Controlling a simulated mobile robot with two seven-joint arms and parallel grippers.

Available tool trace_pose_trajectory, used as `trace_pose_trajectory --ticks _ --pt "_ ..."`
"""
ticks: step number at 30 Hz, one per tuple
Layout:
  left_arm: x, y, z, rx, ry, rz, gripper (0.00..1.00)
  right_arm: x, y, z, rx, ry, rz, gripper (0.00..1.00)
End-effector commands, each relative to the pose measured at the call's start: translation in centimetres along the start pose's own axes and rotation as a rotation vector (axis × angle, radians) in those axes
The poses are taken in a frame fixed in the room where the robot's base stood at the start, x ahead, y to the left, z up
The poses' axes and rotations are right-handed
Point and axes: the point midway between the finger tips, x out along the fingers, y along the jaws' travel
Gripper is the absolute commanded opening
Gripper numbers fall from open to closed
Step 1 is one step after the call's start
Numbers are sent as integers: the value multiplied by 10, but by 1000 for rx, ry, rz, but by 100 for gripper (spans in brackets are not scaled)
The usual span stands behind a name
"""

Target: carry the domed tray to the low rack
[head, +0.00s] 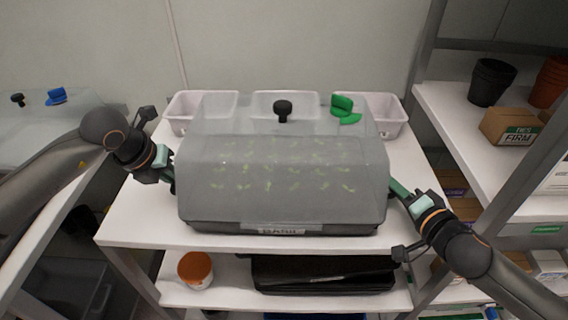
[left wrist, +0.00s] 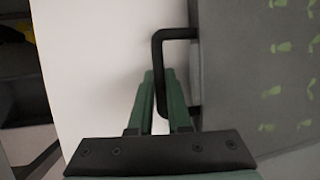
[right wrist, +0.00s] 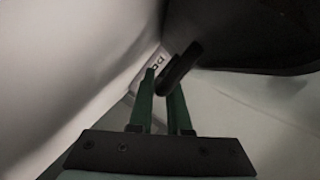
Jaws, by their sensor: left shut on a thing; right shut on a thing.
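The domed tray (head: 283,210) stands on the top shelf of a white rack in the head view. It has a clear grey dome with a black knob, a green vent piece, seedlings inside and a label on its dark base. My left gripper (head: 168,170) is at its left side; in the left wrist view its fingers (left wrist: 168,92) are shut on a black loop handle (left wrist: 160,62). My right gripper (head: 400,192) is at the right side; in the right wrist view its fingers (right wrist: 163,90) are shut on a dark handle (right wrist: 180,68). The low rack cannot be told for certain.
White bins (head: 385,108) stand behind the dome. The shelf below holds an orange-lidded tub (head: 195,268) and black trays (head: 320,274). A shelf unit at right holds dark pots (head: 491,82) and a cardboard box (head: 510,127). Another clear dome (head: 40,125) stands at far left.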

Motion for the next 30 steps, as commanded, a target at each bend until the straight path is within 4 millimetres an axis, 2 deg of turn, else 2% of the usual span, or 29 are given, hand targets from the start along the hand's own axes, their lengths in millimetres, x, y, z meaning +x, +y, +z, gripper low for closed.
trace_pose_trajectory --ticks 1,2,10,20,30 --pt "3 1 0 -1 -6 0 0 1 2 0 -3 5 -4 0" --pt "4 2 -1 -1 -1 3 17 1 4 1 -2 2 1 17" --pt "2 1 -1 -1 0 1 46 0 2 1 -1 1 1 46" --pt "-4 0 0 0 -2 -2 46 0 1 2 0 -1 -2 46" --pt "-54 1 0 0 -3 1 46 0 1 2 0 -1 -2 46"
